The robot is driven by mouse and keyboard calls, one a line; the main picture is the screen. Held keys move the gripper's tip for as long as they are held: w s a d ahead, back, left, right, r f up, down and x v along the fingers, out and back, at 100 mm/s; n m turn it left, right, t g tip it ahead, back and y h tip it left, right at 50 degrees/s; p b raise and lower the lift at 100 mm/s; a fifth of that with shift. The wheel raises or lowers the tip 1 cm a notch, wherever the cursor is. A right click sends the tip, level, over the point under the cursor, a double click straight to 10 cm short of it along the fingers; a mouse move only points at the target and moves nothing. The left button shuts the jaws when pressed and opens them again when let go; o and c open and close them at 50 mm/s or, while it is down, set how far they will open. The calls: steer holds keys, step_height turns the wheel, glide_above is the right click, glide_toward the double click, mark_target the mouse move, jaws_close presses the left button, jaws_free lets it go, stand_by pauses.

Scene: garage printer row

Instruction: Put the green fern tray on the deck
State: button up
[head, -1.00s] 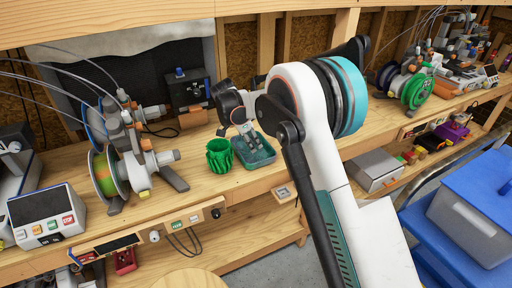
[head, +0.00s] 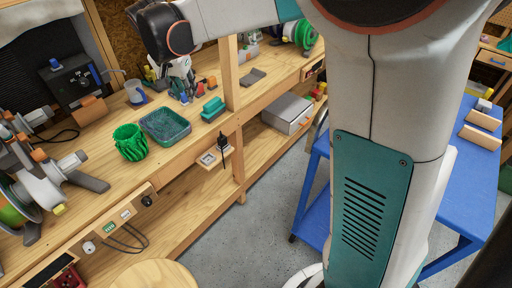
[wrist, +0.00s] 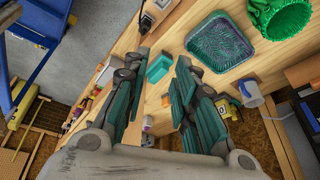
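A shallow green tray (head: 166,141) with a mottled inside sits on the wooden bench, right of a ribbed green cup (head: 130,142). The tray (wrist: 222,40) and cup (wrist: 277,18) also show at the top right of the wrist view. My gripper (head: 181,78) is over the bench behind the tray. In the wrist view the fingers of my gripper (wrist: 163,62) are apart, with nothing held; a teal block (wrist: 159,68) shows on the bench beyond the gap. No surface is marked as the deck; a blue table (head: 452,195) stands at the right.
Teal blocks (head: 213,108) lie right of the tray, near a wooden post (head: 230,75). A grey box (head: 287,113) stands on the lower shelf. Wooden pieces (head: 480,138) rest on the blue table. Grey floor (head: 250,230) is open between bench and table.

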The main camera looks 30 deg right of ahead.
steer(key=s+d+r+n+t+y, duration=0.1)
steer(key=s+d+r+n, duration=0.15)
steer(key=s, duration=0.55)
steer(key=s+d+r+n+t, duration=0.1)
steer(key=s+d+r+n, duration=0.15)
steer(key=s, duration=0.55)
steer(key=s+d+f+n+t, duration=0.1)
steer(key=s+f, duration=0.1)
steer(key=s, duration=0.4)
steer(key=s+d+f+n+y, duration=0.1)
steer(key=s+f+n, duration=0.1)
steer(key=s, duration=0.5)
steer(key=shift+d+f+t, duration=0.4)
steer(key=shift+f, duration=0.35)
steer(key=shift+s, duration=0.1)
